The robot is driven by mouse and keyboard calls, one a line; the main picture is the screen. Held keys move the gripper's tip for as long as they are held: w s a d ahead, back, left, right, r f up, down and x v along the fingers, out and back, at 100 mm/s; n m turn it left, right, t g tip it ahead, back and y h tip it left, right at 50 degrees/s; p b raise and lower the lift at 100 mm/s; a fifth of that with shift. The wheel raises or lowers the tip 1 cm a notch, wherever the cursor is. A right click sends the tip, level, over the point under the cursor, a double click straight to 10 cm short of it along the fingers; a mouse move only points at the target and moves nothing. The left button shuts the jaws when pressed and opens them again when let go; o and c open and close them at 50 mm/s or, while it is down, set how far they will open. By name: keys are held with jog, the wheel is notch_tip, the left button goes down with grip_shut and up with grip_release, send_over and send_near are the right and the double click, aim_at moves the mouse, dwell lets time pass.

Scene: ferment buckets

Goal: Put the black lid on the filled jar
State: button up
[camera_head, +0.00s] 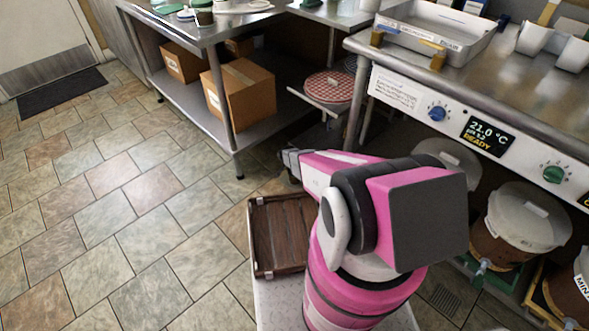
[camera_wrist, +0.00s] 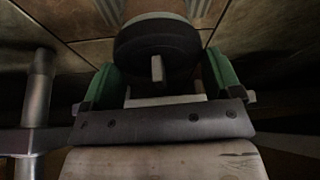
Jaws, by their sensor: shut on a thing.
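My gripper (camera_wrist: 160,74) is seen in the wrist view, with a green-padded finger on either side. It is shut on what looks like the black lid (camera_wrist: 140,40), a dark round disc with a small pale upright handle. In the head view my arm hides most of the gripper, and the lid does not show there. A small dark-filled container (camera_head: 204,17) stands near the front edge of the far table at the top left. It may be the filled jar, but it is too small to tell.
The far metal table (camera_head: 222,27) has a green disc (camera_head: 168,9) and pale dishes on top, and cardboard boxes (camera_head: 240,95) below. A steel counter (camera_head: 480,66) with a metal tray (camera_head: 436,32) is at right, lidded buckets (camera_head: 528,217) beneath. The tiled floor at left is clear.

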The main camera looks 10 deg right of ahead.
jog(key=o, duration=0.7)
jog(key=shift+r, duration=0.1)
jog(key=shift+r, duration=3.4)
grip_shut()
jog(key=shift+f, duration=2.45)
jog(key=shift+r, duration=0.15)
jog(key=shift+r, duration=3.4)
